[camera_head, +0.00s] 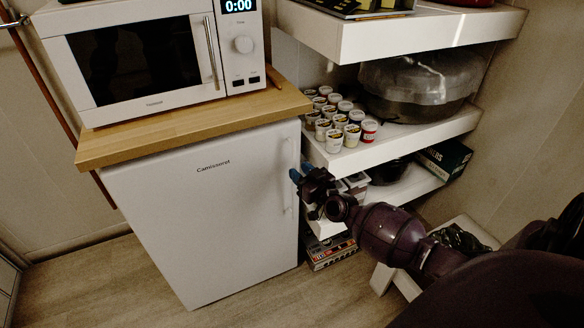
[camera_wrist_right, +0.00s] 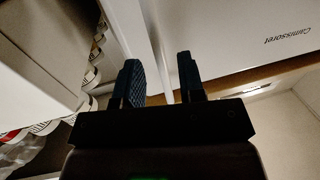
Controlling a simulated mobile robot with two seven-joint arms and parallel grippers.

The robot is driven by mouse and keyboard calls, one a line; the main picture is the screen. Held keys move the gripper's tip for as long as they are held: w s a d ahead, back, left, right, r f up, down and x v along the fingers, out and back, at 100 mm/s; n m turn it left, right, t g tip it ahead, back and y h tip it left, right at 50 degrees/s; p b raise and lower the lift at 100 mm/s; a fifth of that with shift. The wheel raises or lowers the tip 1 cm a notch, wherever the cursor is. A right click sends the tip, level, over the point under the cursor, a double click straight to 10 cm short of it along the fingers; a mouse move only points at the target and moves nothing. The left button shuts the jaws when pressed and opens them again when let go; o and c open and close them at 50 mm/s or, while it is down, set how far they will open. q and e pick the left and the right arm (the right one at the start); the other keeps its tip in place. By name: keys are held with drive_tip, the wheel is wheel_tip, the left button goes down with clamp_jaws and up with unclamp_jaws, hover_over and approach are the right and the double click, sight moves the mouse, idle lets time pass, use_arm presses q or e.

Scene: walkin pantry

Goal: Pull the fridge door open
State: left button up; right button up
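The small white fridge (camera_head: 200,220) stands under a wooden top, and its door is shut. Its slim upright handle (camera_head: 287,183) runs along the door's right edge. My right gripper (camera_head: 299,176) is at the handle's height beside that edge, with its blue fingers pointing at it. In the right wrist view, the two fingers of my right gripper (camera_wrist_right: 163,80) are spread apart. A pale bar, which looks like the handle (camera_wrist_right: 164,55), lies between them; I cannot tell whether either finger touches it. The fridge door (camera_wrist_right: 215,35) shows upside down there. My left gripper is not in view.
A microwave (camera_head: 150,55) stands on the wooden top (camera_head: 190,130). White shelves (camera_head: 400,143) with several small cups (camera_head: 335,125) and a covered bowl (camera_head: 415,85) are close on the right. A box (camera_head: 330,252) sits low beside the fridge. The floor (camera_head: 110,285) in front is clear.

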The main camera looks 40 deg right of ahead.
drive_tip(key=shift+w+b, duration=0.3)
drive_tip(key=shift+w, duration=1.4)
clamp_jaws()
